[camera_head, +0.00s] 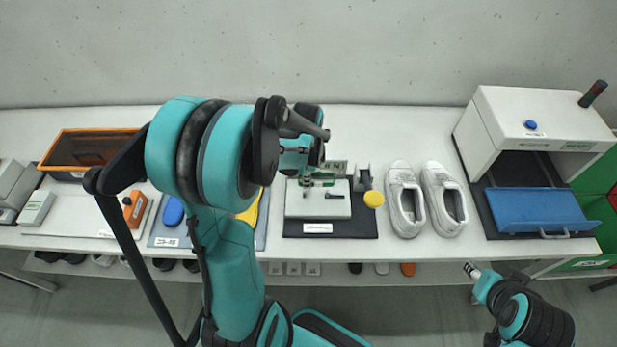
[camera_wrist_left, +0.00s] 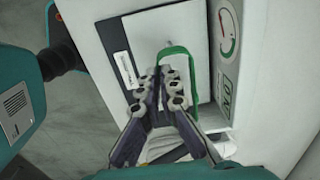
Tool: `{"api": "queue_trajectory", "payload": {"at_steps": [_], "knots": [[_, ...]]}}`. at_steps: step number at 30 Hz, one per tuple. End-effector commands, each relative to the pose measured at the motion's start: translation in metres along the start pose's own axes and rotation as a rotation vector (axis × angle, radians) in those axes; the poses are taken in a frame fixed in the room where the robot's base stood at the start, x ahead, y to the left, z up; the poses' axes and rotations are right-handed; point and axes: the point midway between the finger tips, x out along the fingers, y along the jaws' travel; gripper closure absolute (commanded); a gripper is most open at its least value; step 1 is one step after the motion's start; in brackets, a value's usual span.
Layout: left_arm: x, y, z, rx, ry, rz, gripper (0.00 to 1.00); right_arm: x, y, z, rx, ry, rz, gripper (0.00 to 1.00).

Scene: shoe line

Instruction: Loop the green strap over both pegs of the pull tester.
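In the left wrist view the panel (camera_wrist_left: 226,60) shows a gauge. The green strap (camera_head: 322,183) is a loop above the base. In the left wrist view the strap (camera_wrist_left: 192,75) arches past my left fingertips. My left gripper (camera_head: 307,180) is over the tester; in its wrist view its fingers (camera_wrist_left: 162,88) close around one side of the strap. My right gripper (camera_head: 472,269) is far from the tester, beyond the front edge.
White shoes (camera_head: 405,200) follow. A blue mat (camera_head: 165,232) and orange tray (camera_head: 70,140) lie left.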

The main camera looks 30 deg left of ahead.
Motion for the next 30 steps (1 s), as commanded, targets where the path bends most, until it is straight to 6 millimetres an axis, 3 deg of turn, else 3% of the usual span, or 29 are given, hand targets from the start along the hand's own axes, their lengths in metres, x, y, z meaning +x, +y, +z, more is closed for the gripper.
{"api": "queue_trajectory", "payload": {"at_steps": [30], "knots": [[0.077,0.0,0.0,0.0,0.0,-0.001,1.0,0.052,0.0,0.037,0.0,0.0,0.0,0.6]]}}
